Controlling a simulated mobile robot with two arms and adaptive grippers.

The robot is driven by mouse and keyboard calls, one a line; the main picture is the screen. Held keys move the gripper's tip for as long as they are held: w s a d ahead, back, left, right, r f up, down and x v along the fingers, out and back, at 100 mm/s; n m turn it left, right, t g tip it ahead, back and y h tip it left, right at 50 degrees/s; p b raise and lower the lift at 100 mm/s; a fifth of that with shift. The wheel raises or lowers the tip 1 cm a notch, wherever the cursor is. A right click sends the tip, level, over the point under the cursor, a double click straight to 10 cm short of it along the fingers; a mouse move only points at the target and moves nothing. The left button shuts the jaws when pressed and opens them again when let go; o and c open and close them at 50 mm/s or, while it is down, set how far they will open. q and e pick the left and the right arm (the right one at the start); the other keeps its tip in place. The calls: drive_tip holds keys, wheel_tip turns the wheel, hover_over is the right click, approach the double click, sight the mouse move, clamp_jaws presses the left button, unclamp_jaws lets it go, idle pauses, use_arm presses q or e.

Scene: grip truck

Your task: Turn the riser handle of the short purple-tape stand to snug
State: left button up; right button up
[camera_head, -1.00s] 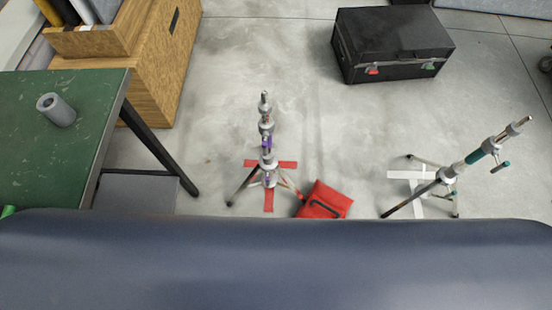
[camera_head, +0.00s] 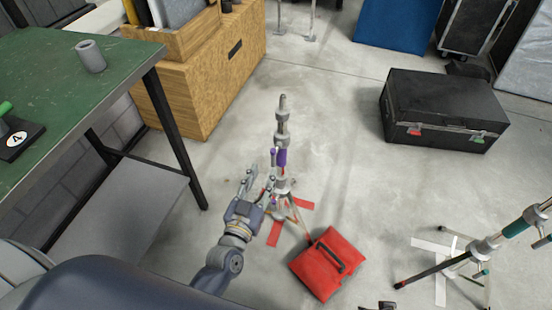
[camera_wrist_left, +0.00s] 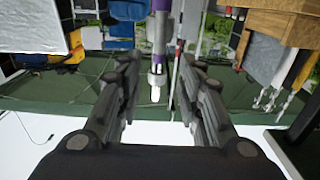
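The short purple-tape stand (camera_head: 283,135) is upright on its tripod legs over a red floor cross, with a purple band (camera_head: 282,157) on its post. A small purple-ended part (camera_head: 273,156), seemingly the riser handle, shows at the post's left side. My left gripper (camera_head: 259,180) is open, low and just left of the post. In the left wrist view its fingers (camera_wrist_left: 158,68) are apart, and the purple-banded post (camera_wrist_left: 160,30) appears beyond the gap with a pale-tipped part below it. Contact cannot be told. A dark piece at the bottom edge (camera_head: 377,305) may be my right gripper; its state is unclear.
A red sandbag (camera_head: 328,264) lies right of the stand's legs. A teal-marked stand (camera_head: 485,250) is at lower right over a white floor cross. A green table (camera_head: 120,62) and wooden crate (camera_head: 205,80) are left, a black case (camera_head: 445,108) back right.

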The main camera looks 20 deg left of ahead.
sight(272, 156)
use_arm(q)
drive_tip(key=w+b, duration=0.1)
drive_tip(key=w, duration=0.7)
drive_tip(key=shift+w+d+f, duration=0.1)
drive_tip(key=shift+w+d, duration=0.05)
drive_tip(key=shift+w, duration=0.55)
use_arm(e)
drive_tip(key=shift+w+r, duration=0.15)
drive_tip(key=shift+r, duration=1.1)
drive_tip(key=shift+w+r, duration=0.1)
drive_tip(key=shift+r, duration=1.15)
use_arm(q)
clamp_jaws()
